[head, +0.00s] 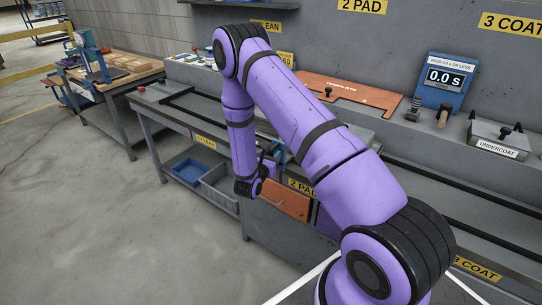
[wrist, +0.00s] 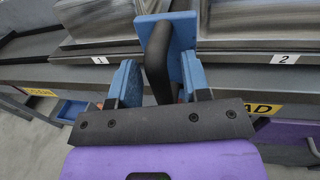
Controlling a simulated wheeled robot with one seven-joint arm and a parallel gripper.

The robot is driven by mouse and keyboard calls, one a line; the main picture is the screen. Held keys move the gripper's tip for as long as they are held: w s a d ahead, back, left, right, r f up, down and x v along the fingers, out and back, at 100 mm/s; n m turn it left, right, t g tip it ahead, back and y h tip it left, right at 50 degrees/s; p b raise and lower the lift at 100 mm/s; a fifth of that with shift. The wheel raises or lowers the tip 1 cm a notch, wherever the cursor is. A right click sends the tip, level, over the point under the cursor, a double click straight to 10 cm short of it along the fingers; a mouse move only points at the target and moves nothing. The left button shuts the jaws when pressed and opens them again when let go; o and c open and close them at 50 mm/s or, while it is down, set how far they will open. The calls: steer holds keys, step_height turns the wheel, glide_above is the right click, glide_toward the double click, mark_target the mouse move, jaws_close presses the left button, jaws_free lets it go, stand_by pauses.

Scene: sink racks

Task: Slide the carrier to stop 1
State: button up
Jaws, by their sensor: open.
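In the wrist view a blue upright plate with a dark bar-like handle (wrist: 157,70) stands at the front edge of the bench; I take it to be part of the carrier. It sits between the labels 1 (wrist: 100,60) and 2 (wrist: 284,59). My gripper (wrist: 159,84) is open, with one blue finger on each side of the dark handle. I cannot tell whether either finger touches it. In the head view my gripper (head: 266,168) is low at the bench front, and my arm hides most of the carrier area.
Grey metal blocks (wrist: 240,25) stand behind the front rail. Blue (head: 188,171) and grey (head: 216,186) bins sit on the lower shelf. The floor at left is clear.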

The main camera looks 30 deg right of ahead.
steer(key=shift+c, duration=0.4)
jaws_close()
steer(key=shift+w, duration=0.1)
